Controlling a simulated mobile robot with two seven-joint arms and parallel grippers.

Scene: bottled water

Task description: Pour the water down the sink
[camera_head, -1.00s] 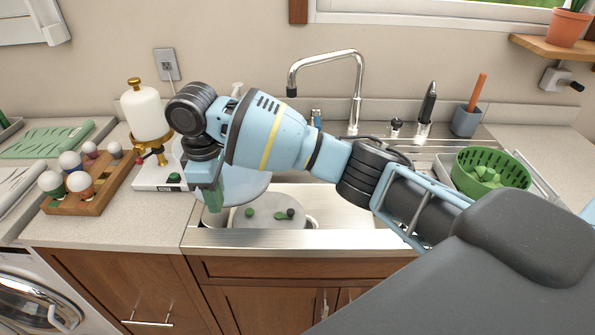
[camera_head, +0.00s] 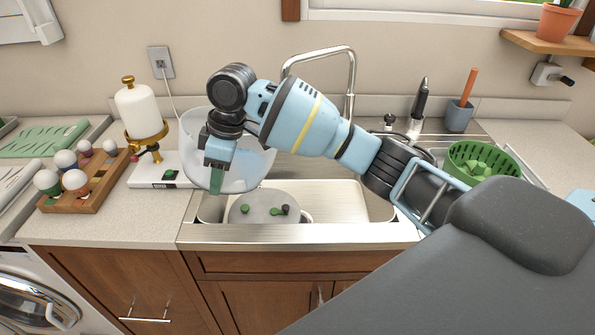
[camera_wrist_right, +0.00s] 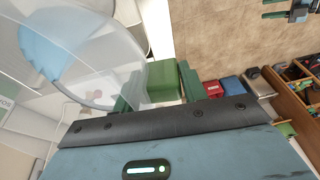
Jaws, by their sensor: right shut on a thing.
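My right gripper (camera_head: 216,180) is shut on a clear bowl (camera_head: 198,126) at its near rim. The bowl hangs above the left part of the sink (camera_head: 345,200), with light-blue water visible inside. It looks tilted, but I cannot tell whether water is leaving it. My gripper and wrist hide part of the bowl. In the right wrist view, the clear bowl (camera_wrist_right: 105,55) fills the upper left, in front of the green fingers (camera_wrist_right: 160,82), and the blue water (camera_wrist_right: 45,45) shows through it. My left gripper is not in view.
A round grey plate (camera_head: 262,200) with small green pieces lies in the sink below the bowl. The faucet (camera_head: 350,75) arches behind. A white dispenser (camera_head: 140,110) and wooden rack (camera_head: 88,195) stand left; a green colander (camera_head: 480,160) stands right. The right half of the sink is clear.

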